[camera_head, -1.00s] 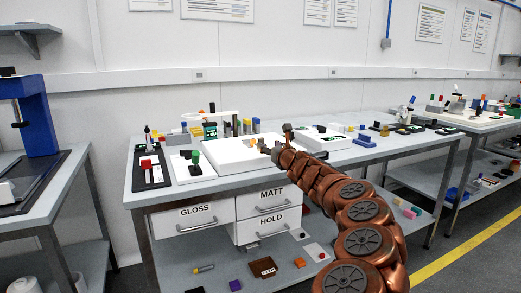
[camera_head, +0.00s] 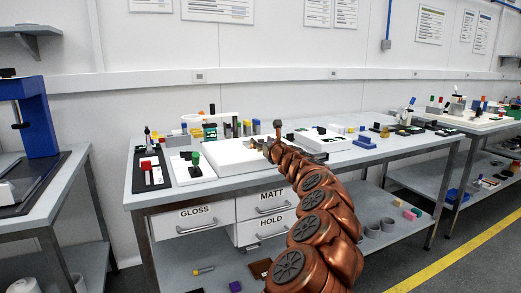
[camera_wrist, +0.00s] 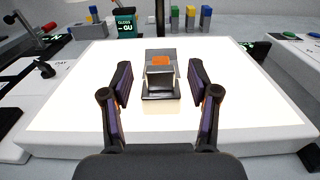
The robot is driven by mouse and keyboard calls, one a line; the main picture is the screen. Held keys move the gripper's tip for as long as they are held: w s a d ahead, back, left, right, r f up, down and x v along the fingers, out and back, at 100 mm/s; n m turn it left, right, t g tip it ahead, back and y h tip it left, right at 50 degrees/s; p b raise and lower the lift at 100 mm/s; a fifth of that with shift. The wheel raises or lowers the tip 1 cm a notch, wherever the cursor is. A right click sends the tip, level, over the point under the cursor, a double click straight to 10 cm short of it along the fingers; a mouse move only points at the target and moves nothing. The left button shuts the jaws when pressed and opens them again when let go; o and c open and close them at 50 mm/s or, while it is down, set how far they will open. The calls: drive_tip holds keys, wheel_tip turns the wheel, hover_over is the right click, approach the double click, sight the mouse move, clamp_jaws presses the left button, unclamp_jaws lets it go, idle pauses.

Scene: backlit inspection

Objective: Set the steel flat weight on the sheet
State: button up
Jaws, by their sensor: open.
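My gripper (camera_wrist: 160,88) is open, its two dark fingers standing either side of a small block with a shiny dark steel-like top (camera_wrist: 160,81) and a cream lower part. I take the steel top for the flat weight, but cannot be sure. Just behind it is a grey flat piece (camera_wrist: 152,54) with an orange patch; whether this is the sheet is unclear. All are over the glowing white light panel (camera_wrist: 75,95). No finger visibly touches the block. In the head view my gripper (camera_head: 273,149) is at the right end of the panel (camera_head: 218,158), small and partly hidden by my arm.
Behind the panel stand a teal-screened gloss meter (camera_wrist: 125,24) and several coloured blocks (camera_wrist: 190,17). A green-knobbed tool (camera_head: 195,163) and a red-handled item (camera_head: 147,166) are left of the panel. Drawers labelled GLOSS, MATT and HOLD are below the bench top.

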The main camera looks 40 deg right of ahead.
drive_tip(key=shift+w+d+f, duration=0.15)
drive_tip(key=shift+w+d, duration=0.1)
drive_tip(key=shift+w, duration=0.5)
clamp_jaws()
